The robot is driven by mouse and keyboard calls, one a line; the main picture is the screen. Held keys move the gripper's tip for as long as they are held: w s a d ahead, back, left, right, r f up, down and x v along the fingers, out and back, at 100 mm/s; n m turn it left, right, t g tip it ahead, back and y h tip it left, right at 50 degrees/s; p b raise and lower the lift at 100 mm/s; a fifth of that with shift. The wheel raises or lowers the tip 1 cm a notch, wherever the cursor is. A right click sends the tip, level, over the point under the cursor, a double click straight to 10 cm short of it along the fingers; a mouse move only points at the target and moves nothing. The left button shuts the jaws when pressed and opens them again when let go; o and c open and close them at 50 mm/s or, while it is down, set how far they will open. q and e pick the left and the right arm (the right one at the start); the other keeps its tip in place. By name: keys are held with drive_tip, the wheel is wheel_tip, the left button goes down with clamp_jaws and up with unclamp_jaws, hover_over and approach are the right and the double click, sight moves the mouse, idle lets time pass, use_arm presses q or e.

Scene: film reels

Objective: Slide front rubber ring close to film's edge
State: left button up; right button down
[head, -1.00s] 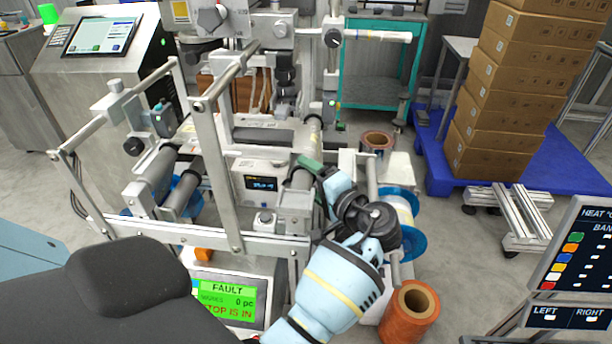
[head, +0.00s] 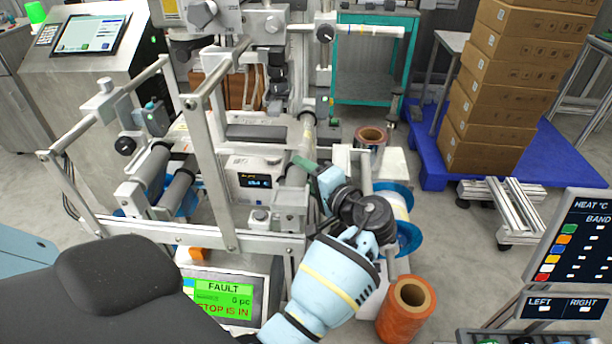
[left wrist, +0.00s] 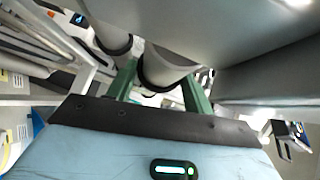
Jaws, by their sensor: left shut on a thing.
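My left gripper (head: 303,163) reaches in from below in the head view, its green fingertips at the near end of a pale roller (head: 307,132) on the machine. In the left wrist view, its two green fingers (left wrist: 160,88) stand on either side of a roller end with a dark rubber ring (left wrist: 150,82) around it, and are shut on that ring. A second roller end with a dark band (left wrist: 112,45) is beside it on the left. The ring is hidden in the head view. The film's edge cannot be made out. My right gripper is not in view.
A white roll with blue flanges (head: 400,204) is right of my left wrist. An orange roll (head: 408,308) stands below it. Metal posts and a crossbar (head: 225,238) are close left of the arm. Stacked cartons (head: 500,95) stand on a blue pallet (head: 555,160) at the right.

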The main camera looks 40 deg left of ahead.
use_arm(q)
drive_tip(key=w+a, duration=0.1)
drive_tip(key=w+a+b, duration=0.1)
drive_tip(key=w, duration=0.1)
drive_tip(key=shift+w+a, duration=0.1)
drive_tip(key=shift+w, duration=0.15)
drive_tip(key=o, duration=1.4)
drive_tip(key=shift+c, duration=0.2)
drive_tip(key=v, duration=0.8)
